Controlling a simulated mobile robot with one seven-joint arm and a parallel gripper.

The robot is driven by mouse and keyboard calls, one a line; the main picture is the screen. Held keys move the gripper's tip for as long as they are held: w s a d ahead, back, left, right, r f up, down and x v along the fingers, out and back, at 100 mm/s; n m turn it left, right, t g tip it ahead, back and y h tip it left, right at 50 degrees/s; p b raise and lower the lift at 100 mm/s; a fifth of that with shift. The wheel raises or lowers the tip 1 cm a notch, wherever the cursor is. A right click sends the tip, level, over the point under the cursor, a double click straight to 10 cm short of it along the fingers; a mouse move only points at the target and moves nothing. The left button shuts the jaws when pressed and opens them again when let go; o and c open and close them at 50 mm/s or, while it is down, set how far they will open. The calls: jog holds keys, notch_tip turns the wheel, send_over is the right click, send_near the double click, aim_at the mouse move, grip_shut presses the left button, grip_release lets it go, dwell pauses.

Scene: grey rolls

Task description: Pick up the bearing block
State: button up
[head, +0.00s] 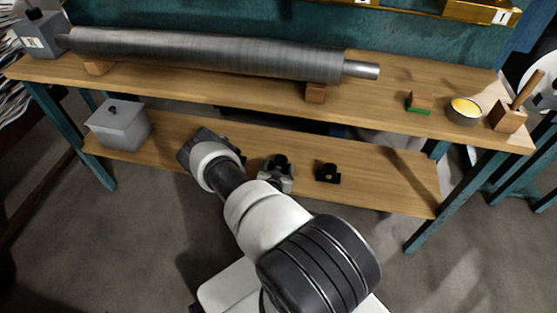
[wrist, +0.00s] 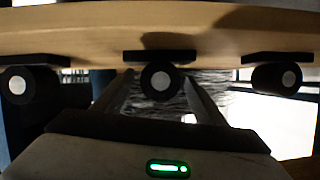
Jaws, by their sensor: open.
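Black bearing blocks, each a flat plate with a round body and pale centre, stand on the lower shelf (head: 385,183). In the wrist view, which looks upside down, three show: a left one (wrist: 18,82), a middle one (wrist: 160,82) and a right one (wrist: 278,78). My gripper (wrist: 158,76) is open, with one finger on each side of the middle block; I cannot tell whether they touch it. In the head view, my gripper (head: 279,170) is at a black block (head: 281,160). Another block (head: 328,173) stands to its right, apart. My arm hides part of the shelf.
The wooden bench top (head: 390,105) overhangs the shelf and carries a long grey roll (head: 210,53) on wooden supports. A grey lidded box (head: 119,125) stands at the shelf's left. The shelf's right part is clear.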

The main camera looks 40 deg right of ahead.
jog(key=c, duration=1.6)
jog(key=shift+r, duration=0.1)
